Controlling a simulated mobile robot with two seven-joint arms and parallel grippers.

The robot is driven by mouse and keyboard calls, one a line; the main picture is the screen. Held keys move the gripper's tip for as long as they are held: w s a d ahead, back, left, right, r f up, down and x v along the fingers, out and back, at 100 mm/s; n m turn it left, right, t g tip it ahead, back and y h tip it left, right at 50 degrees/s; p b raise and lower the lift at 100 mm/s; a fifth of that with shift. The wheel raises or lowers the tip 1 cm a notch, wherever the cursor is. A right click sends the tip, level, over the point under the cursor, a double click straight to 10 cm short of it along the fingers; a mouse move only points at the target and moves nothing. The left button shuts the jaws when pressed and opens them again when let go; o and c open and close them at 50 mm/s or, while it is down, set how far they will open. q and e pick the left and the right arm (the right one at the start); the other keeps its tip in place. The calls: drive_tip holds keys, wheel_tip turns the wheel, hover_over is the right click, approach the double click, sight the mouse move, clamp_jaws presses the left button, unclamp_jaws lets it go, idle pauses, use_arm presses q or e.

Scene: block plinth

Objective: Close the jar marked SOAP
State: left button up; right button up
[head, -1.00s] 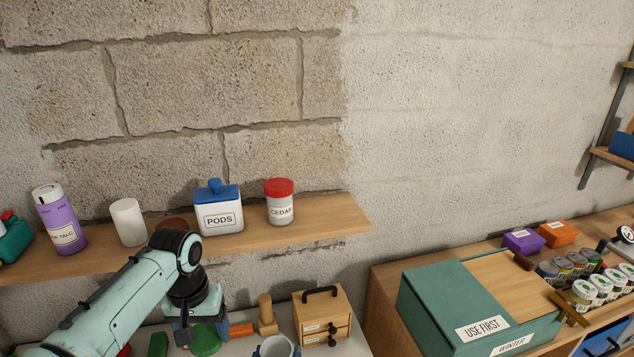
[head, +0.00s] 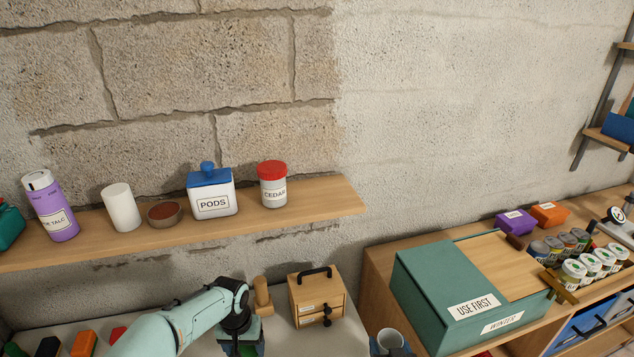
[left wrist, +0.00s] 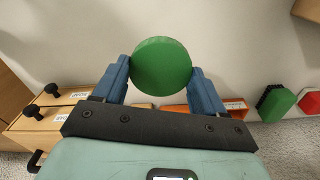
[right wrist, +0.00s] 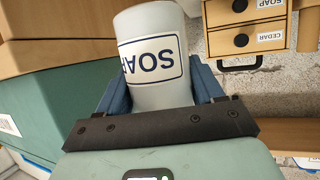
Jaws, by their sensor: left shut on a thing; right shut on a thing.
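My left gripper (left wrist: 160,82) is shut on a round green lid (left wrist: 162,64), seen face-on in the left wrist view. In the head view this gripper (head: 242,346) is low at the bottom edge, and the lid is not clearly visible there. My right gripper (right wrist: 160,92) is shut on the white jar marked SOAP (right wrist: 151,28), whose label appears upside down in the right wrist view. In the head view the jar's open top (head: 390,341) shows at the bottom edge, right of the left gripper and apart from it.
A small drawer box (head: 318,296) and a wooden peg (head: 262,296) stand on the counter behind my grippers. The shelf (head: 335,193) above holds the PODS jar (head: 212,196), the CEDAR jar (head: 272,186) and other containers. A teal box (head: 430,300) stands at right.

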idle(0.6)
drive_tip(key=a+f+n+g+y, duration=0.1)
drive_tip(key=a+n+y, duration=0.1)
drive_tip(key=a+y, duration=0.1)
drive_tip(key=w+a+f+n+g+y, duration=0.1)
drive_tip(key=a+n+y, duration=0.2)
drive_tip(key=a, duration=0.3)
drive_tip(key=w+a+f+n+g+y, duration=0.1)
drive_tip(key=a+f+n+y, duration=0.1)
drive_tip(key=a+n, duration=0.1)
drive_tip(key=shift+a+y, duration=0.4)
drive_tip(key=shift+a, duration=0.3)
drive_tip(key=shift+s, duration=0.1)
use_arm(q)
drive_tip(key=w+d+r+n, duration=0.1)
drive_tip(key=d+r+n, duration=0.2)
drive_tip(key=d, duration=0.7)
drive_tip(key=w+d+r+n, duration=0.1)
drive_tip(key=d+r+n, duration=0.2)
drive_tip(key=d, duration=0.8)
wheel_tip(320, 180, up, 2)
drive_tip(key=shift+n, duration=0.3)
drive_tip(key=shift+w, duration=0.1)
drive_tip(key=shift+f, duration=2)
